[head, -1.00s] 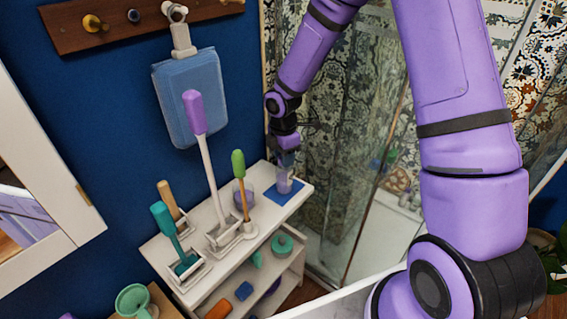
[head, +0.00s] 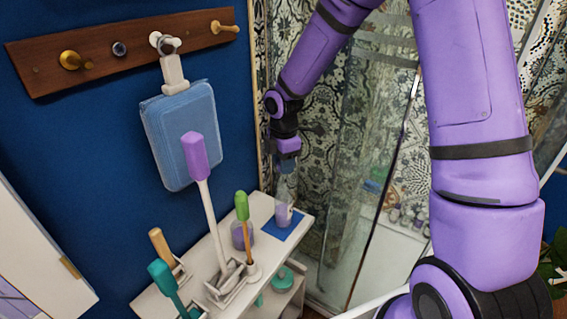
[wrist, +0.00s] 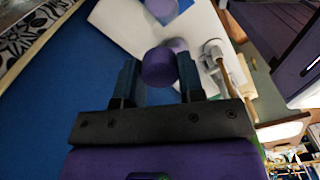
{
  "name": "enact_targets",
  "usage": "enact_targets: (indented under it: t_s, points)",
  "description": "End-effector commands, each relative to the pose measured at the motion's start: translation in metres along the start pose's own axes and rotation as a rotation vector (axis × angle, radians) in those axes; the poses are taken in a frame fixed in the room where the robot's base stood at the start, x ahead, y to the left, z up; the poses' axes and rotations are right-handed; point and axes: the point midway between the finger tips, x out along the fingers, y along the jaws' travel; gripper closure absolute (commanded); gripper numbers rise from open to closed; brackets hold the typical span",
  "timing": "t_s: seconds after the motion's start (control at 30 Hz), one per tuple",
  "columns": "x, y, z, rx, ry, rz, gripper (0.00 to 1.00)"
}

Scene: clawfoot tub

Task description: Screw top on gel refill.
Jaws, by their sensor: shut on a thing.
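My gripper (head: 287,166) is over the right end of the white shelf, above a blue mat (head: 270,229). In the wrist view my gripper (wrist: 157,72) has a round lilac piece, which looks like the top (wrist: 158,66), between its two dark fingers. In the head view the fingers are small and the held piece cannot be made out. A lilac container, seemingly the gel refill (head: 283,216), stands upright on the mat, below and apart from the gripper. A pale, see-through shape shows between them. Another lilac thing shows at the wrist view's top edge; which one it is, I cannot tell.
A purple jar (head: 241,236) stands left of the mat. White holders carry a purple-handled brush (head: 195,158), a green-handled one (head: 242,206) and a teal one (head: 162,276). A blue hanging item (head: 181,135) and glass screen (head: 372,200) flank the shelf.

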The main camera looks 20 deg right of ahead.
Motion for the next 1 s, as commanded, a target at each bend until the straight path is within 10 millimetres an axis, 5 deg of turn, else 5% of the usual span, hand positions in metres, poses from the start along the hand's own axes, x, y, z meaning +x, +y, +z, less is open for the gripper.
enact_targets:
  t_s: [1.0]
  points:
    - [0.048,0.000,0.000,-0.001,0.000,-0.002,0.85]
